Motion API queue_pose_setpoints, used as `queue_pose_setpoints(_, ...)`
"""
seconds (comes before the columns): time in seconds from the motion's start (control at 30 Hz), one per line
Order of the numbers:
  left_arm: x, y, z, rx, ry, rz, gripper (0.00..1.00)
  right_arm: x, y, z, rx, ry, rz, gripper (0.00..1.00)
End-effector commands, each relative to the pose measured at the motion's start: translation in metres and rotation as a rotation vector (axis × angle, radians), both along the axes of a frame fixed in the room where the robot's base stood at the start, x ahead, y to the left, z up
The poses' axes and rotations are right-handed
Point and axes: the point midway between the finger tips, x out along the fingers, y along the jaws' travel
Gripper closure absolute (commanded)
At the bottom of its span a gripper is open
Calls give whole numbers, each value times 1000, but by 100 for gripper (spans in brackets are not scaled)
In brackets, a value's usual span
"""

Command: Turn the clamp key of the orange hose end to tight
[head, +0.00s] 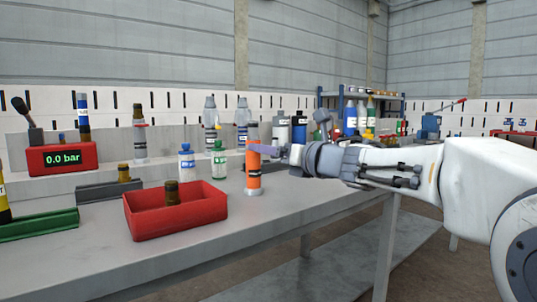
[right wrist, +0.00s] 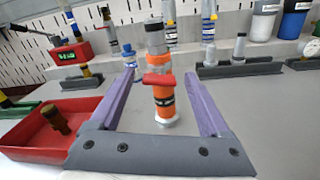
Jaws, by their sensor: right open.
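The orange hose end (head: 253,181) stands upright on the grey bench, with a grey upper part. In the right wrist view the orange hose end (right wrist: 164,103) has a red clamp key (right wrist: 158,78) across it, lying roughly sideways. My right gripper (head: 268,149) reaches in from the right at the height of the hose's upper part. In the right wrist view the open purple fingers of my right gripper (right wrist: 160,75) stand left and right of the hose and key, with gaps on both sides. My left gripper is not in view.
A red tray (head: 150,226) with a brown fitting (head: 172,192) stands left of the hose. A red gauge box (head: 62,158) reads 0.0 bar. Small blue-labelled (head: 186,163) and green-labelled (head: 219,162) bottles stand behind. The bench front right of the tray is clear.

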Motion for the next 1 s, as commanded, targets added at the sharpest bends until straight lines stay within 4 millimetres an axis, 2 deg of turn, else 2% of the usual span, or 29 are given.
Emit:
queue_pose_setpoints(0.13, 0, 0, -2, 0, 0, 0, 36, 8, 7, 0, -1, -1, 0, 20)
queue_pose_setpoints(0.4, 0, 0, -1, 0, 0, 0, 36, 8, 7, 0, 0, 0, -1, 20)
queue_pose_setpoints(0.47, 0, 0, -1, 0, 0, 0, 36, 8, 7, 0, 0, 0, -1, 39)
queue_pose_setpoints(0.6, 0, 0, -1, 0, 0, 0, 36, 8, 7, 0, 0, 0, -2, 93)
queue_pose_setpoints(0.63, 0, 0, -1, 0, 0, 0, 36, 8, 7, 0, 0, 0, -2, 100)
queue_pose_setpoints(0.67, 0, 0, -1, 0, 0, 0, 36, 9, 3, 0, 0, 0, -4, 100)
queue_pose_setpoints(1.0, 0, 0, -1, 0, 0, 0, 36, 8, 7, 0, 8, 7, -1, 100)
